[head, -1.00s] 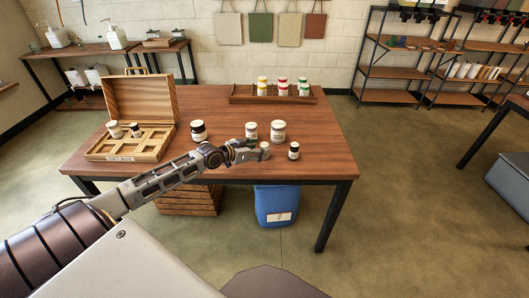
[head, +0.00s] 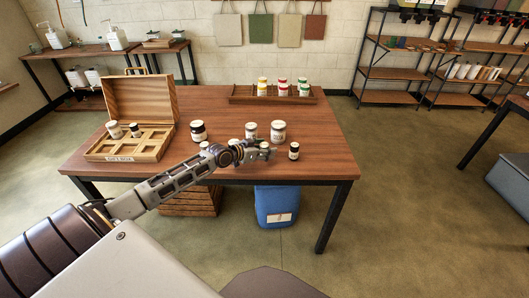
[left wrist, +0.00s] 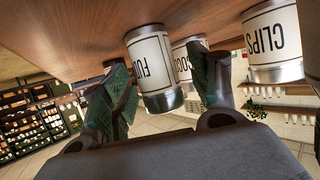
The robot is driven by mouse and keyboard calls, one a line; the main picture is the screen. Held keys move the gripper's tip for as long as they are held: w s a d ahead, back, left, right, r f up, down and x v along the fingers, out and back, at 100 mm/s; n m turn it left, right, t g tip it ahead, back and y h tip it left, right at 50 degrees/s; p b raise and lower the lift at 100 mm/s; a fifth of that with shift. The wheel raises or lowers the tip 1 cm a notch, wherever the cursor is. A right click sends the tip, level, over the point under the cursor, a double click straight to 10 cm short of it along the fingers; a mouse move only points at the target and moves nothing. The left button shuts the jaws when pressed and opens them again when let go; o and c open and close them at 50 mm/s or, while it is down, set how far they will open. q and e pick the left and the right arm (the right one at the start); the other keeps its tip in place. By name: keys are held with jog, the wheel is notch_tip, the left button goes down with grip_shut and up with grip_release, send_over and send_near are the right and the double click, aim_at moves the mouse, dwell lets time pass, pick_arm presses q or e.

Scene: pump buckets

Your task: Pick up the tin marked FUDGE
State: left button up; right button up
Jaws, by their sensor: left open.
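The tin marked FUDGE (left wrist: 152,65) has a cream label, partly cut off to "FUD", and a silvery rim. It shows in the left wrist view, which is upside down with the table at the top. My left gripper (left wrist: 163,88) is open, with a green-padded finger on either side of this tin in the picture; contact cannot be told. My left gripper also shows in the head view (head: 266,153), low over the table's front among the tins. Which tin there is FUDGE cannot be read. My right gripper is not in view.
A tin marked CLIPS (left wrist: 272,42) stands close by, and another, partly hidden tin (left wrist: 183,65) is behind FUDGE. A dark-lidded jar (head: 294,151) is right of the gripper. An open wooden box (head: 155,152) is at left, a rack (head: 240,99) at the back.

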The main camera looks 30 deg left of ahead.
aim_at(264, 144)
pick_arm(q)
jog(key=c, duration=1.1)
jog(key=shift+r, duration=0.8)
notch_tip(264, 144, up, 7)
jog(key=shift+f+p, duration=0.1)
jog(key=shift+p, duration=0.5)
jog(key=shift+r, duration=0.8)
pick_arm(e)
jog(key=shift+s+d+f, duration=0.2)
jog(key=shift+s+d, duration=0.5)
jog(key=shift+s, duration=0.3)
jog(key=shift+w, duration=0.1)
